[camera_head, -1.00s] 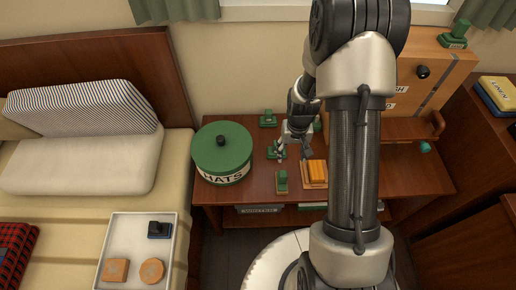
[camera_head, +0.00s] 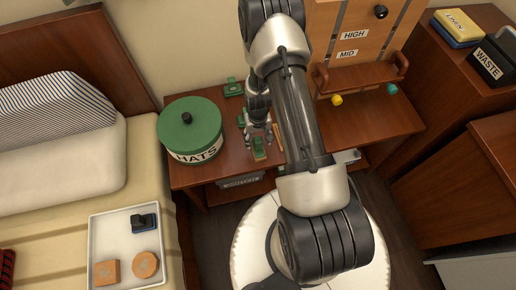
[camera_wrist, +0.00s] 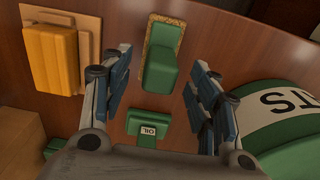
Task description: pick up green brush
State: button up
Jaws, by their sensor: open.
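The green brush (camera_head: 258,149) rests near the front edge of the brown table, with a tan bristle edge showing under its green body. In the wrist view the brush (camera_wrist: 161,62) lies ahead, between the lines of the two fingers. My gripper (camera_head: 258,132) is open and empty, just behind and above the brush in the head view. Its fingertips (camera_wrist: 158,75) stand on either side of the brush's near end in the wrist view; I cannot tell their height above it. A green block labelled OIL (camera_wrist: 150,127) sits nearer the palm.
A green hat box (camera_head: 190,128) stands left of my gripper and appears close to the right finger in the wrist view. An orange block (camera_wrist: 50,58) on a wooden base lies on the other side. Another green item (camera_head: 233,87) is farther back. A white tray (camera_head: 98,232) lies on the bed.

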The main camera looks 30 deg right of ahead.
aim_at(258, 150)
notch_tip(258, 150, down, 5)
jog(key=shift+f+b, duration=0.15)
jog(key=shift+b, duration=0.95)
jog(key=c, duration=1.2)
